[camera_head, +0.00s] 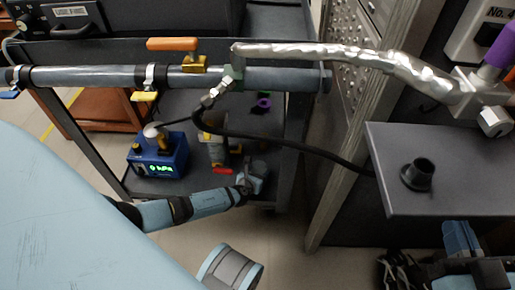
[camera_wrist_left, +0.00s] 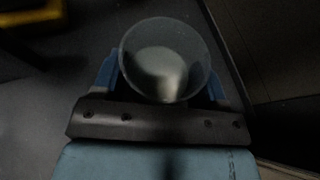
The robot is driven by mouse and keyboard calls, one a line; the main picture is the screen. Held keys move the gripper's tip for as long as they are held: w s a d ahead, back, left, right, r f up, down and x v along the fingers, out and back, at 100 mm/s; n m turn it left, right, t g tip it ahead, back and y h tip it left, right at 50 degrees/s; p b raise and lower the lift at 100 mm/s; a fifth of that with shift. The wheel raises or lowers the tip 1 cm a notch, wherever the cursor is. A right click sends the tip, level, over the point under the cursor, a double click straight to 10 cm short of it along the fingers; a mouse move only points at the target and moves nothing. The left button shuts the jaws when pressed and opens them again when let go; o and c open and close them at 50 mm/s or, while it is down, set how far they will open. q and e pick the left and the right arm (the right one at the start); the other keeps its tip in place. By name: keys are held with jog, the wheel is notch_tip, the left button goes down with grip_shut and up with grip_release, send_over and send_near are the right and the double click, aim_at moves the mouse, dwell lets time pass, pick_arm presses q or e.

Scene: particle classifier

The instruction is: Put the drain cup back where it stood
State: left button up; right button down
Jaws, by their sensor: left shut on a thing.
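The drain cup (camera_wrist_left: 166,60) shows in the left wrist view as a clear, round-rimmed cup with a pale whitish area inside. It sits between the blue fingers of my left gripper (camera_wrist_left: 163,82), which is shut on it. In the head view my left gripper (camera_head: 250,182) reaches in from the left, over the front edge of the cart's lower shelf. The cup is small and hard to make out there. A blue and black part of my right arm (camera_head: 462,242) shows at the lower right; its fingers are not clear.
A blue gauge box (camera_head: 158,160) reading 0 hPa stands on the lower shelf (camera_head: 190,185). A metal and yellow fitting (camera_head: 216,148) and a green ring (camera_head: 264,104) are behind the gripper. A grey pipe (camera_head: 100,77) crosses above. A black hose (camera_head: 290,143) hangs rightward. A dark platform (camera_head: 440,155) holds a black flanged piece (camera_head: 418,174).

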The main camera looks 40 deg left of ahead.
pick_arm(q)
jog(key=shift+f, duration=0.2)
jog(key=o, duration=1)
jog(key=shift+r, duration=0.1)
pick_arm(e)
jog(key=shift+s, duration=0.1)
jog(key=shift+r, duration=0.1)
pick_arm(q)
jog(key=shift+r, duration=0.35)
jog(key=p+v, duration=0.2)
jog(key=v, duration=0.1)
jog(key=s, duration=0.4)
jog(key=s+d+p, duration=0.1)
jog(key=s, duration=0.3)
jog(key=s+d+p, duration=0.1)
jog(key=s, duration=0.3)
jog(key=shift+f, duration=0.2)
pick_arm(e)
jog(key=s+m, duration=0.1)
jog(key=s+a+f+m+g+h, duration=0.1)
jog(key=m, duration=0.1)
jog(key=shift+s+a+f+g, duration=0.1)
jog(key=shift+s+a+g, duration=0.05)
jog(key=shift+a+g, duration=0.15)
pick_arm(q)
jog(key=shift+w, duration=0.1)
pick_arm(e)
jog(key=shift+d+r, duration=0.1)
jog(key=shift+r, duration=0.15)
